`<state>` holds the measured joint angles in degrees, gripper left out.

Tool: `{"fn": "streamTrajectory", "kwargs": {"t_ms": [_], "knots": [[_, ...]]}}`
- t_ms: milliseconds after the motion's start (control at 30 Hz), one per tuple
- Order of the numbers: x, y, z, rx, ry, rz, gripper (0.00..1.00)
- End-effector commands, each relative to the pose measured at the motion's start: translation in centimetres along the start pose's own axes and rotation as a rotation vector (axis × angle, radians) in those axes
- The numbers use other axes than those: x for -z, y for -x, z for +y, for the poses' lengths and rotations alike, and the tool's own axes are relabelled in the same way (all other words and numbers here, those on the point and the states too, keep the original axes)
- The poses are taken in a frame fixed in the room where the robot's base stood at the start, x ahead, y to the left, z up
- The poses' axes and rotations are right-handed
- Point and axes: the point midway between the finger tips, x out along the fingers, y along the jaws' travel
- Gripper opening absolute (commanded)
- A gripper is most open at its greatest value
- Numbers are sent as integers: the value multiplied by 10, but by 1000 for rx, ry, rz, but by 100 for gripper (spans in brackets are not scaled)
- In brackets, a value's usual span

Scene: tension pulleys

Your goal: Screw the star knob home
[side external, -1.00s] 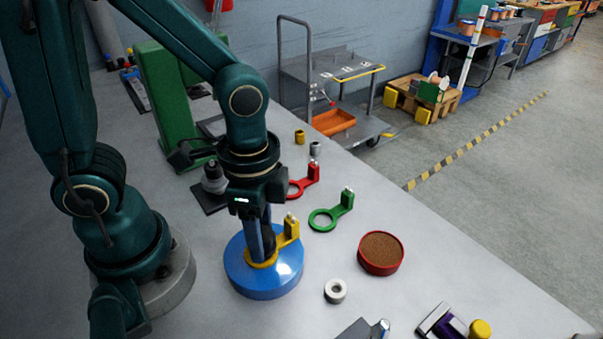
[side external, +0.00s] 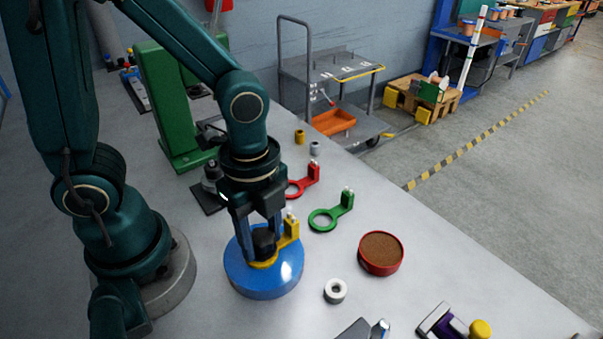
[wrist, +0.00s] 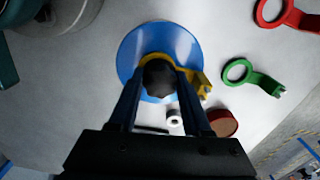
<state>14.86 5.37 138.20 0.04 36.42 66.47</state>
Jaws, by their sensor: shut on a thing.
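The black star knob (side external: 264,241) sits over the ring of the yellow arm (side external: 289,235), on top of the blue round base (side external: 262,281). My gripper (side external: 260,240) points down over the base, its two fingers on either side of the knob and shut on it. In the wrist view the dark lobed knob (wrist: 159,78) lies between the fingertips, with the yellow arm (wrist: 190,80) curving around it and the blue base (wrist: 130,50) beneath. The thread under the knob is hidden.
A green ring arm (side external: 331,214) and a red ring arm (side external: 303,182) lie to the right and behind. A red round dish (side external: 381,254) and a white roller (side external: 335,291) stand to the right. A green press (side external: 170,110) stands behind. Bare table lies between them.

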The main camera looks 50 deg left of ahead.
Motion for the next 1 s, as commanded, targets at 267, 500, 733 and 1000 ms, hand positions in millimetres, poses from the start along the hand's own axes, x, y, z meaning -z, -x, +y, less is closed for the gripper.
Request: {"fn": "streamTrajectory", "kwargs": {"t_ms": [267, 500, 733, 1000], "knots": [[0, 0, 0, -1, -396, 1, 0], [0, 0, 0, -1, -730, 2, 0], [0, 0, 0, -1, -868, 2, 0], [0, 0, 1, -2, -867, 2, 83]]}}
